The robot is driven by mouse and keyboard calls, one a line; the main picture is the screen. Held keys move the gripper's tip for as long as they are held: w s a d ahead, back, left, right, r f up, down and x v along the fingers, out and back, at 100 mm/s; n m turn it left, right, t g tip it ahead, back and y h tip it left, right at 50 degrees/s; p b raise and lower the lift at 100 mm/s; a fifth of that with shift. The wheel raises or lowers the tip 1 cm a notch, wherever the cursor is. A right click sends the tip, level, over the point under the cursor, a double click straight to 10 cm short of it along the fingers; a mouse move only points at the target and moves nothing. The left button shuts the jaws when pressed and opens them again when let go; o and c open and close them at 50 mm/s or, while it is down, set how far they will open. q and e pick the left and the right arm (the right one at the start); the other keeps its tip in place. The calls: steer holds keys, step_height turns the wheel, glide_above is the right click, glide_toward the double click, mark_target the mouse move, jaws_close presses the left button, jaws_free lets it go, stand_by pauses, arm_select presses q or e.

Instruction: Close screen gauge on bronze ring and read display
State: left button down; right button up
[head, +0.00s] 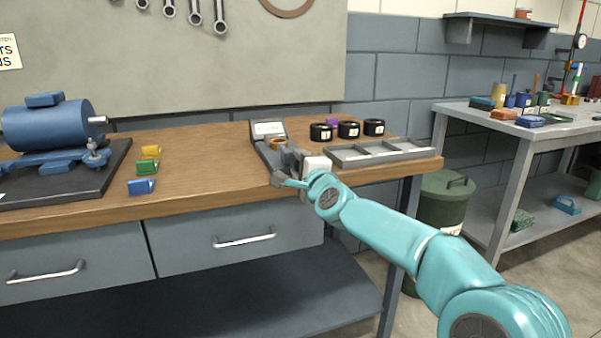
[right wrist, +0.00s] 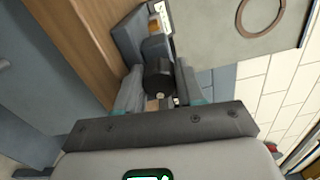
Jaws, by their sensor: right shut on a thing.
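The gauge (head: 268,156) stands on the wooden bench, with its upright display (head: 268,129) at the back; the reading is too small to make out. The bronze ring (head: 277,143) sits at the gauge, in front of the display; whether the jaws touch it I cannot tell. My right gripper (head: 289,177) is at the gauge's front end. In the right wrist view, my right gripper (right wrist: 160,88) is shut on a dark round knob (right wrist: 157,75) at the end of the gauge (right wrist: 128,40). The ring is not clear there. My left gripper is not in view.
Right of the gauge is a grey divided tray (head: 380,153), with several black cylinders (head: 348,130) and a purple piece behind it. A blue motor (head: 48,127) on a dark plate and small coloured blocks (head: 148,167) are at left. The bench between is clear.

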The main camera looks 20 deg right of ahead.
steer(key=shift+m+b, duration=0.4)
steer(key=shift+m, duration=0.7)
steer(key=o, duration=1)
steer(key=shift+o, duration=0.2)
